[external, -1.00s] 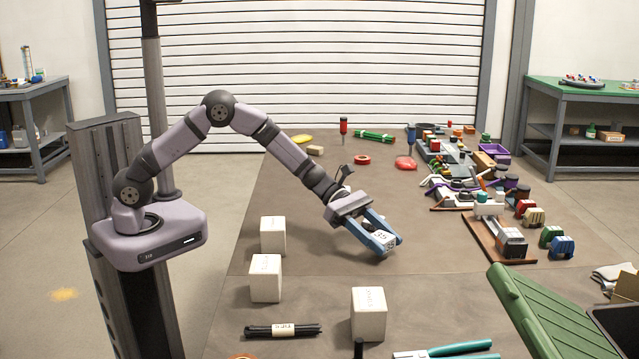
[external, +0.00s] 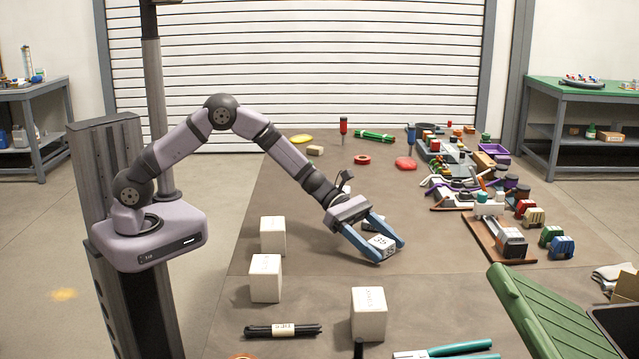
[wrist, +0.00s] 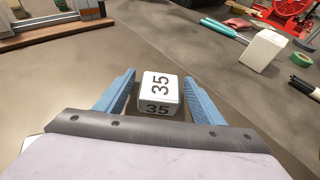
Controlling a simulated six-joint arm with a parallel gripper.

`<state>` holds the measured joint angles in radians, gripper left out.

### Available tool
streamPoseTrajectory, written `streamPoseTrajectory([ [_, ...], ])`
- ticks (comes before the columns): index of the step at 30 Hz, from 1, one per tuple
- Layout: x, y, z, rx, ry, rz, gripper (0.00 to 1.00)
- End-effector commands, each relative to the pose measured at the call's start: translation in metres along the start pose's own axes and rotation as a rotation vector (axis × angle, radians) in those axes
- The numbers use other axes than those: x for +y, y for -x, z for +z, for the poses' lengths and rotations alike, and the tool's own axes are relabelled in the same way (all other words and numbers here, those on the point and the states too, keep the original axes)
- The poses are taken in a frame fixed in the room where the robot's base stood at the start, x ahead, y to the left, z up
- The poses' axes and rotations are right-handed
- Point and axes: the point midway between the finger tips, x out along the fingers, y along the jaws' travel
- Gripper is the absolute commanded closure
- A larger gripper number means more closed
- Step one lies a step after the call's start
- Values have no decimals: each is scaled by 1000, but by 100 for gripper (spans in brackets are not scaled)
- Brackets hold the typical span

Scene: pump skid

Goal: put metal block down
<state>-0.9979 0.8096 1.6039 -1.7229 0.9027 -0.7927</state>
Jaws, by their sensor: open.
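The metal block (external: 381,245) is a small pale cube marked 35. It rests on the brown table between the fingers of my gripper (external: 390,250). In the wrist view the block (wrist: 158,92) sits between the two blue fingers of my gripper (wrist: 160,95), with a gap on each side. My gripper is open, low at the table, with its fingertips beside the block.
White blocks (external: 273,236), (external: 266,278) and (external: 369,314) stand to the left and front. A pump assembly on a brown base (external: 490,240) is to the right. A green ribbed part (external: 540,315) is at front right. Table around the gripper is clear.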

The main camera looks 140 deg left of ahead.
Motion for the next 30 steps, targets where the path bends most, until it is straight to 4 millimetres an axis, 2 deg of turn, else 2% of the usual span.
streamPoseTrajectory([
  [3, 0, 3, 4, 0, 0, 1, 38],
  [8, 1, 22, 3, -1, 0, 3, 38],
  [21, 1, 98, 2, -1, 0, 3, 38],
  [30, 0, 120, 2, 0, 0, 0, 38],
])
